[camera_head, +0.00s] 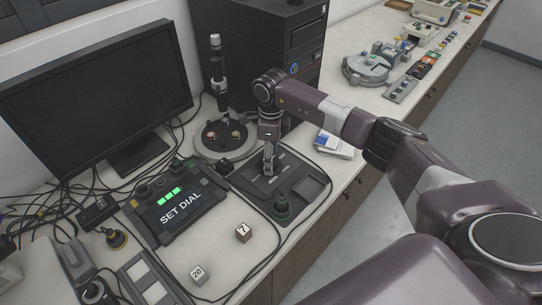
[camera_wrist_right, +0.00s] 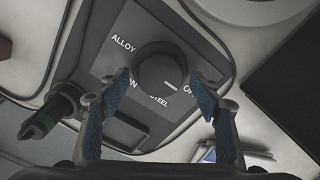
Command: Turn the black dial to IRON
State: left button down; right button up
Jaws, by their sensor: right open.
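The black dial (camera_wrist_right: 160,72) sits on a dark panel (camera_wrist_right: 200,42) in the right wrist view. Around it are the labels ALLOY, OFF and STEEL, and a partly hidden label ending in ON at the lower left. A short white mark on the dial faces lower right, toward OFF. My right gripper (camera_wrist_right: 165,98) is open, with its blue fingertips on either side of the dial. I cannot tell whether they touch it. In the head view my right gripper (camera_head: 269,172) points down over the panel (camera_head: 310,188) and hides the dial. My left gripper is not in view.
To the left is a display box (camera_head: 180,215) reading SET DIAL, with three green bars lit. A round-based stand (camera_head: 218,150) is behind. Small cubes marked 7 (camera_head: 243,232) and 20 (camera_head: 198,274) lie in front.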

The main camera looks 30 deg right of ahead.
jog(key=c, duration=1.2)
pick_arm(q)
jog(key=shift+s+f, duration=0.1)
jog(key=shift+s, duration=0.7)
pick_arm(e)
jog(key=shift+o, duration=0.2)
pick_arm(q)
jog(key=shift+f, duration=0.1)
pick_arm(e)
jog(key=shift+m, duration=0.3)
jog(key=m+b, duration=0.1)
jog(key=m, duration=0.2)
jog(key=shift+m, duration=0.4)
jog(key=m+b, duration=0.1)
jog(key=m, duration=0.8)
jog(key=shift+a, duration=0.15)
jog(key=m, duration=0.3)
jog(key=shift+m, duration=0.3)
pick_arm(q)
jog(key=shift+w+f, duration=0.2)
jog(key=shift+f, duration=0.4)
pick_arm(e)
jog(key=m, duration=0.6)
jog(key=shift+w+a+r+m, duration=0.1)
jog(key=shift+a+m, duration=0.05)
jog(key=shift+m, duration=0.15)
pick_arm(q)
jog(key=shift+p, duration=0.3)
